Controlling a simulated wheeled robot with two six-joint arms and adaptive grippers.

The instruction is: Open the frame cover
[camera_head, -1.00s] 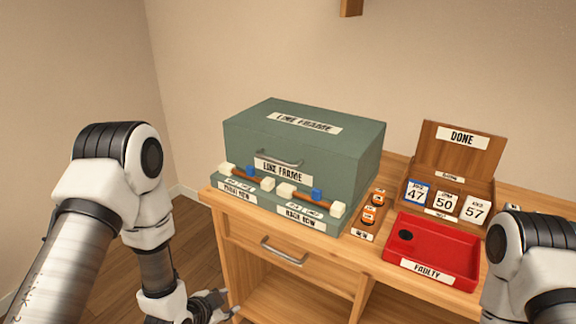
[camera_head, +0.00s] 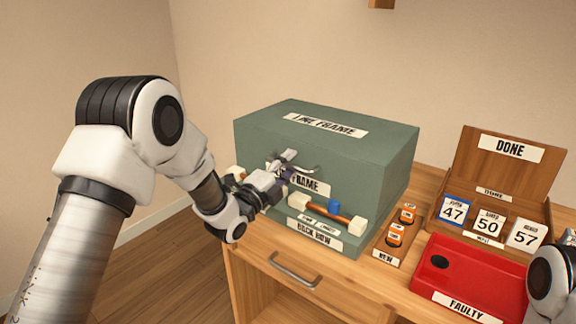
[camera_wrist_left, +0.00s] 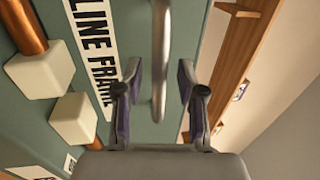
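The frame cover (camera_head: 380,150) is a closed grey-green box labelled LINE FRAME on top and front. Its metal bar handle (camera_wrist_left: 160,60) runs between the fingers in the left wrist view. In the head view the handle is partly hidden behind my left gripper (camera_head: 287,165). My left gripper is open at the front of the cover; in the left wrist view its two fingers (camera_wrist_left: 155,95) stand apart on either side of the handle, with gaps. Only part of my right arm shows at the lower right of the head view; its fingers are out of view.
White blocks and copper bars (camera_head: 330,210) sit on the ledge below the handle, by the BACK ROW label. Right of the box are an orange-topped NEW rack (camera_head: 383,256), a red FAULTY tray (camera_head: 470,255) and a wooden DONE box (camera_head: 512,175). A drawer handle (camera_head: 294,270) projects below.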

